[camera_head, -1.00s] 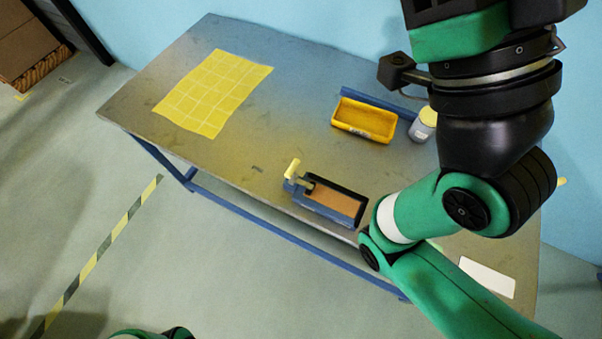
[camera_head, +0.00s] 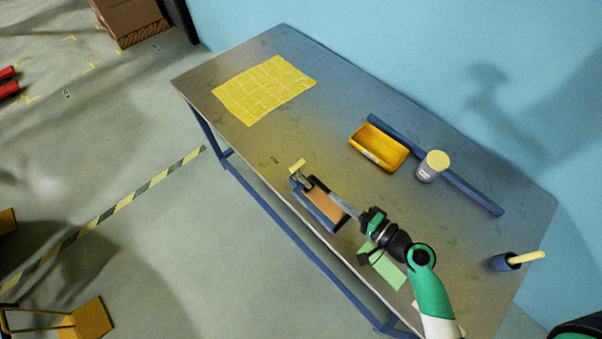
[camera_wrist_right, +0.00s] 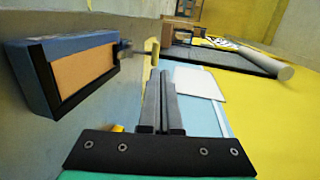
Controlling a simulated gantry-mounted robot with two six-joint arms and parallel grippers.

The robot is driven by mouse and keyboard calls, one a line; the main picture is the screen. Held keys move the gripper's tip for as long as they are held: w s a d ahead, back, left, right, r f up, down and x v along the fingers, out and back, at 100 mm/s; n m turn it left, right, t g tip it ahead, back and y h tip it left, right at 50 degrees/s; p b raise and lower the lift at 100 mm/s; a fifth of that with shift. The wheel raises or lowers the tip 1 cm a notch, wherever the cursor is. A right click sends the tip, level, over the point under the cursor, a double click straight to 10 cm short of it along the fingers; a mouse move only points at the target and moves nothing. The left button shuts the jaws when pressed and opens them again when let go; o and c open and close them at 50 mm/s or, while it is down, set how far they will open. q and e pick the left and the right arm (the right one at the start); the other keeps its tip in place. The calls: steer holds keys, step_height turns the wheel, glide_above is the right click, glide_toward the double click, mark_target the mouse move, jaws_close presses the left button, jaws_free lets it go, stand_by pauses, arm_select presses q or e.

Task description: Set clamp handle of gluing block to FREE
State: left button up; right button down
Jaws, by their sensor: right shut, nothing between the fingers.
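The gluing block (camera_head: 326,207) is a blue, dark-edged tray with a brown inside, near the table's front edge. Its clamp sits at the left end, with a pale yellow handle (camera_head: 297,166) sticking up above it. My right gripper (camera_head: 334,195) is shut and empty, its grey fingers reaching over or beside the block's right side toward the clamp. In the right wrist view the block (camera_wrist_right: 84,74) is left of the closed fingers (camera_wrist_right: 161,75). A thin yellow piece just beyond the fingertips there may be the handle. I cannot tell whether the fingers touch it. My left gripper is not in view.
A yellow tray (camera_head: 378,148), a grey jar with a yellow lid (camera_head: 433,166) and a long blue bar (camera_head: 470,190) lie behind the block. A yellow grid sheet (camera_head: 264,89) lies left. A green sheet (camera_head: 383,267) and a blue holder (camera_head: 505,262) are to the right.

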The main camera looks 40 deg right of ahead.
steer(key=shift+s+d+f+m+h, duration=0.2)
steer(key=shift+s+d+m+h, duration=0.2)
steer(key=shift+s+d, duration=0.15)
steer(key=shift+w, duration=0.1)
glide_above(307, 182)
step_height(307, 182, down, 3)
steer(key=shift+a+r, duration=0.1)
steer(key=shift+a, duration=0.05)
